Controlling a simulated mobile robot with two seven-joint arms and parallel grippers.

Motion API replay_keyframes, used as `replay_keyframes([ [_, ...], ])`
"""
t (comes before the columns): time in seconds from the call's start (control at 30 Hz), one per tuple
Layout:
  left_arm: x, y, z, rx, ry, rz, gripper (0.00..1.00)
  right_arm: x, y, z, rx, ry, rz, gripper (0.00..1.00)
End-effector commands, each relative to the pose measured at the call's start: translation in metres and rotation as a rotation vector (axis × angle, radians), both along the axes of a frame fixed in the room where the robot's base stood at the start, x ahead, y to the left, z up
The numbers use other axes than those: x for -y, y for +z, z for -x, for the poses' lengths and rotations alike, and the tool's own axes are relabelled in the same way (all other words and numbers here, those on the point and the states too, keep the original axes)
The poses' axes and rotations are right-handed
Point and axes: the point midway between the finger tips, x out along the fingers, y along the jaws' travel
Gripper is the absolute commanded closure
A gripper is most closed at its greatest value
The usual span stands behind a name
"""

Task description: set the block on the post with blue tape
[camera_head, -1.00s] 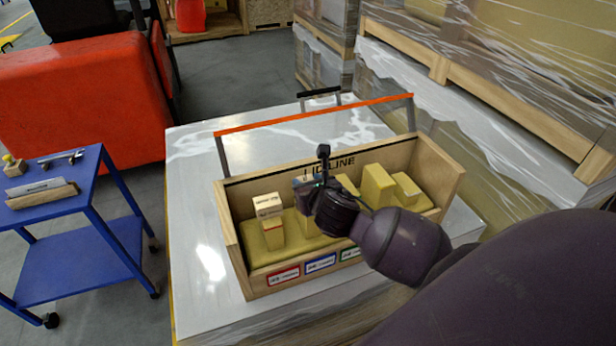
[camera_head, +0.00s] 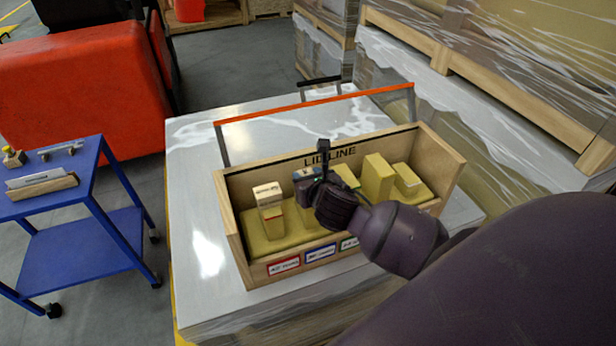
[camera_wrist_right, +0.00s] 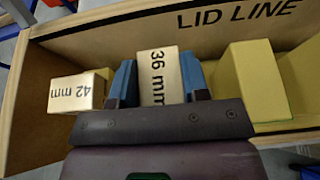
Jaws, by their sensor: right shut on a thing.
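My right gripper (camera_head: 308,184) is shut on a pale block marked 36 mm (camera_wrist_right: 158,72), with a blue finger on each side in the right wrist view. It is over the second post from the left in the wooden box (camera_head: 228,222). The gripper and wrist hide most of that post, so its tape and any contact with the block cannot be told. A block marked 42 mm (camera_head: 268,192) sits on the leftmost post (camera_head: 272,222), which has red tape. It also shows in the right wrist view (camera_wrist_right: 78,92). My left gripper is out of view.
A taller yellow post (camera_head: 377,180) and a shorter one (camera_head: 408,180) stand to the right in the box. An orange bar (camera_head: 315,106) runs above the box's back. Red, blue (camera_head: 320,252) and green labels line the front. A blue cart (camera_head: 80,195) stands left.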

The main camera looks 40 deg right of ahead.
Motion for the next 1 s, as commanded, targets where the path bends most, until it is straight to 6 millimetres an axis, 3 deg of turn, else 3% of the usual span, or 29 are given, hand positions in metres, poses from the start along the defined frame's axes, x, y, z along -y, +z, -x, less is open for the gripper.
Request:
replay_keyframes([
  [0.4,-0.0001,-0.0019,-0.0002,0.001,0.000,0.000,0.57,0.0001,-0.0073,0.0001,-0.001,0.000,0.001,0.81],
  [0.43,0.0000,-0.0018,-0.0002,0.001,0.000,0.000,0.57,0.0000,-0.0072,0.0001,-0.001,0.000,0.001,0.55],
  [0.6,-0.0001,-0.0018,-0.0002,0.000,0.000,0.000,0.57,0.0001,-0.0069,0.0001,-0.001,0.000,0.001,0.29],
  [1.0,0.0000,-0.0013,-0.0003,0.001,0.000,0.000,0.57,-0.0009,-0.0052,0.0043,-0.001,0.000,0.001,0.28],
])
